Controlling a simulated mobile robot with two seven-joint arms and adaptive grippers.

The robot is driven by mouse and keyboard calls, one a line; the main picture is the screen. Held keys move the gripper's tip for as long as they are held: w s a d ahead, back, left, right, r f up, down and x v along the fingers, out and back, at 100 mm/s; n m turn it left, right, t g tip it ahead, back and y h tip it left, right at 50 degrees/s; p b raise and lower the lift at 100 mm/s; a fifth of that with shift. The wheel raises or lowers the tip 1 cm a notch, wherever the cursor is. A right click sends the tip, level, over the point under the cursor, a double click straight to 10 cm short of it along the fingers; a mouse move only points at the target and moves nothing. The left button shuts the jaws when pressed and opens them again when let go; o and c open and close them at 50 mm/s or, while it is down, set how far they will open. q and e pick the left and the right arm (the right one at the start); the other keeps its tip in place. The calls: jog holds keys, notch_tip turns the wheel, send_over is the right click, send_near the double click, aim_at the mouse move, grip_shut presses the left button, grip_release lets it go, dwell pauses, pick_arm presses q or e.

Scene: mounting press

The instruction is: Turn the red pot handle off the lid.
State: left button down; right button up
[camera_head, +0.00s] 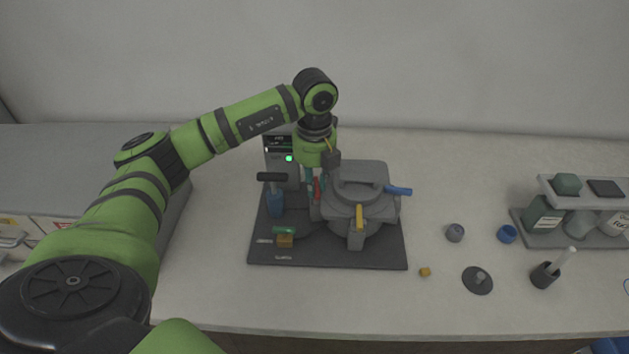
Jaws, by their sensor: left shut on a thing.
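The mounting press stands on a dark base plate (335,252). Its grey lid (345,202) has a raised bar on top, a blue handle (398,190) on the right and a yellow handle (359,217) at the front. The red pot handle (317,188) is at the lid's left side, partly hidden by my gripper. My left gripper (317,180) reaches down from above and is shut on the red handle. The exact finger contact is too small to see. My right gripper is out of view.
A control box (280,158) with a green light stands behind, and a blue bottle-like part (275,203) is at left. A bottle rack (530,226) stands far right.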

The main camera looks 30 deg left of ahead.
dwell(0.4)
pick_arm(q)
jog(key=c, duration=1.1)
grip_release()
jog(key=shift+c, duration=0.2)
notch_tip(320, 180, up, 12)
